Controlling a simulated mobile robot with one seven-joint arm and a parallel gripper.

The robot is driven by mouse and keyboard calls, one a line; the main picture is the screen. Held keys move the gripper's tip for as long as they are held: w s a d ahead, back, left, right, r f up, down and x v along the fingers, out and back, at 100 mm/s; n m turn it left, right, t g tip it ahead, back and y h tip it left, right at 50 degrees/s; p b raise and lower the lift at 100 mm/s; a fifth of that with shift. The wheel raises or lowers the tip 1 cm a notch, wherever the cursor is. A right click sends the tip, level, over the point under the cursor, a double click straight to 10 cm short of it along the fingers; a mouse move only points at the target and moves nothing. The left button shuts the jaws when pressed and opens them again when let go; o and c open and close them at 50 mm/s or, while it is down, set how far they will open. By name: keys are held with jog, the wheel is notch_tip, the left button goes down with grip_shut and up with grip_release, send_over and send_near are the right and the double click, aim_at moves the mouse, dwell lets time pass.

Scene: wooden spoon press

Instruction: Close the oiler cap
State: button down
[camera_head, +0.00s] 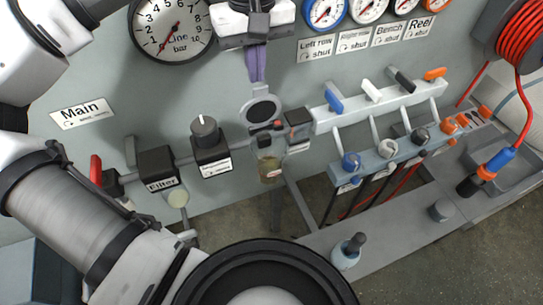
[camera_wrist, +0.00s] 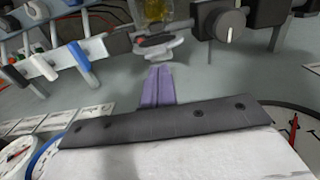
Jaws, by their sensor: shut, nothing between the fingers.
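The oiler (camera_head: 270,168) is a small clear cup with yellowish oil, mounted on the pipe along the grey panel; it also shows in the wrist view (camera_wrist: 154,14). A round grey-rimmed disc with a dark face (camera_head: 261,111), which looks like its cap, stands raised above the cup, so the cap appears open. The disc also shows in the wrist view (camera_wrist: 160,47). My gripper (camera_head: 258,82) has purple fingers pressed together, empty, pointing down just above the disc. In the wrist view the fingertips (camera_wrist: 158,68) end close to the disc; whether they touch is unclear.
A black regulator knob (camera_head: 205,132) and the filter block (camera_head: 158,168) sit left of the oiler. A valve manifold (camera_head: 375,110) with coloured levers stands to the right. Pressure gauges (camera_head: 170,28) line the panel top. A blue-white bottle (camera_head: 347,252) stands on the bench ledge.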

jog(key=shift+f+b, duration=0.9)
jog(key=shift+f, duration=0.95)
jog(key=shift+s, duration=0.15)
notch_tip(320, 180, up, 8)
jog(key=s+d+p, duration=0.1)
jog(key=s+p, duration=0.1)
jog(key=p, duration=0.3)
jog(key=shift+s+p, duration=0.35)
jog(key=shift+p, duration=0.05)
jog(key=shift+r, duration=0.1)
dwell(1.0)
